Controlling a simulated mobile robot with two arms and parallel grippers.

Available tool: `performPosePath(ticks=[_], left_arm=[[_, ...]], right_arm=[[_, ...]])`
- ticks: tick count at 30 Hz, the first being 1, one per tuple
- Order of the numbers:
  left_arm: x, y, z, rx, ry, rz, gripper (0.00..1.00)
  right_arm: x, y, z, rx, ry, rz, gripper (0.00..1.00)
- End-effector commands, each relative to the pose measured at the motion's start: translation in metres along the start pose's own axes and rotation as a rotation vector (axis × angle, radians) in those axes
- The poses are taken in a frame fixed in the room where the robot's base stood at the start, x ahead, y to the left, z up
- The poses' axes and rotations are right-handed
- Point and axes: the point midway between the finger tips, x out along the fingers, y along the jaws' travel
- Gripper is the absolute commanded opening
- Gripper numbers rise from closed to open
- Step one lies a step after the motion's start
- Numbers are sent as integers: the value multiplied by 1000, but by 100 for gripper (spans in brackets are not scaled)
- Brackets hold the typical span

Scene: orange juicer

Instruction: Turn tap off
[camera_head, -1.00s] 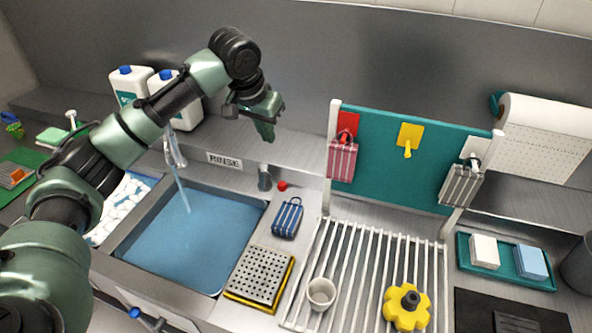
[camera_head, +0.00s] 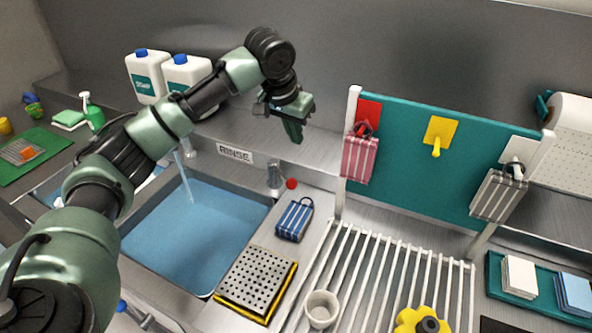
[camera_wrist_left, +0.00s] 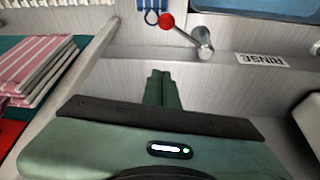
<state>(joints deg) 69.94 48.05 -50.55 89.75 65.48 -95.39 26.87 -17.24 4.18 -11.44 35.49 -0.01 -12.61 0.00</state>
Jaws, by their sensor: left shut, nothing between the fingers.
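Water from a stream (camera_head: 187,180) runs into the blue-filled sink (camera_head: 190,240). To the right of the RINSE label (camera_head: 235,153) stands a small metal tap handle (camera_head: 275,178) with a red knob (camera_head: 291,184). In the left wrist view the red knob (camera_wrist_left: 166,20) sits at the end of a lever on the metal tap body (camera_wrist_left: 203,42), ahead of my fingers. My left gripper (camera_head: 295,136) is shut and empty, above and behind the handle, not touching it. Its closed green fingertips also show in the left wrist view (camera_wrist_left: 158,76). My right gripper is not in view.
A blue striped pack (camera_head: 294,219) lies in front of the handle. A teal board (camera_head: 410,160) with a hanging pink striped pack (camera_head: 359,160) stands to the right. White soap bottles (camera_head: 148,77) stand at the back left. A slatted rack (camera_head: 385,270) and cup (camera_head: 322,307) are at front right.

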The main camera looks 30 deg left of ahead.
Motion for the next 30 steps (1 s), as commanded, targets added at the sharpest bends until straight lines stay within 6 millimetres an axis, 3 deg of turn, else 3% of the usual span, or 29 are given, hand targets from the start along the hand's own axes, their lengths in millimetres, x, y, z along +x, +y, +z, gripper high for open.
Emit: performPosePath(ticks=[8, 19, 25, 30], left_arm=[[22, 0, 0, -1, -4, 0, 0], [99, 0, 0, 0, -5, -1, 0], [98, -1, 28, 2, -1, -3, 0], [100, 0, 39, 1, 0, -1, 0]], right_arm=[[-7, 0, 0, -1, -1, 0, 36], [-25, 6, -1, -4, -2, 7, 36], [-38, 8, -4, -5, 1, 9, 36], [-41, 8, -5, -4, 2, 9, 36]])
